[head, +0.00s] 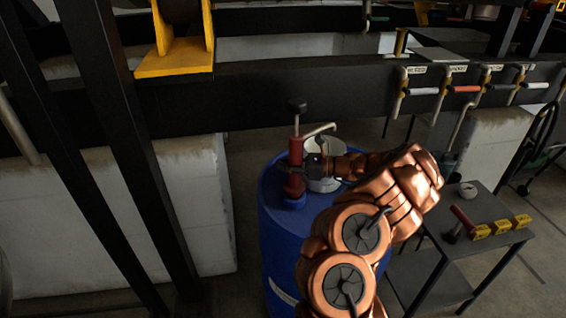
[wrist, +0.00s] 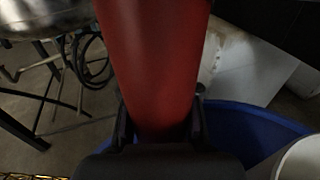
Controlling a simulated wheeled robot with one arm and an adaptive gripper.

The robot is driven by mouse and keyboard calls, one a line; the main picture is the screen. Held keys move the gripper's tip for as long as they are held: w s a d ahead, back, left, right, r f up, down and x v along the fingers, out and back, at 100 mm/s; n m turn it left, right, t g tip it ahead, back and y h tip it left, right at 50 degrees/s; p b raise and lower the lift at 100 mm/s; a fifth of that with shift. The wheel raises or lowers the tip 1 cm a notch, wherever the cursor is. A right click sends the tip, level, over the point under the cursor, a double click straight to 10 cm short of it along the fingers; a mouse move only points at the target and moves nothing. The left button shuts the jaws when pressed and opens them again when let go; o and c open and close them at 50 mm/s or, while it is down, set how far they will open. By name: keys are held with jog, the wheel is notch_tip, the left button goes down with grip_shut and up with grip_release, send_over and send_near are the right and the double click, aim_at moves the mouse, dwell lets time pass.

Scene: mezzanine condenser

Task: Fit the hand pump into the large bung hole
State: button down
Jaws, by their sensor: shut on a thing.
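The hand pump (head: 296,150) has a red upright barrel, a black knob on top and a pale spout bending right. It stands upright over the top of the blue drum (head: 271,230). My gripper (head: 303,164) is shut on the barrel from the right. In the wrist view the red barrel of the pump (wrist: 155,60) fills the middle, between the two dark fingers of my gripper (wrist: 160,125). The pump's lower end meets a blue part at the drum top. The large bung hole is hidden, and I cannot tell whether the pump is seated in it.
A pale bucket (head: 333,184) stands on the drum just right of the pump. A black beam (head: 290,95) runs behind. A dark side table (head: 484,248) at right holds a red-handled tool (head: 462,217) and yellow blocks (head: 502,226). Several coloured levers hang from the beam.

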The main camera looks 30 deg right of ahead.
jog(key=shift+f+b, duration=0.55)
jog(key=shift+f, duration=0.7)
jog(key=c, duration=0.8)
grip_release()
jog(key=shift+f, duration=0.1)
jog(key=v, duration=1.2)
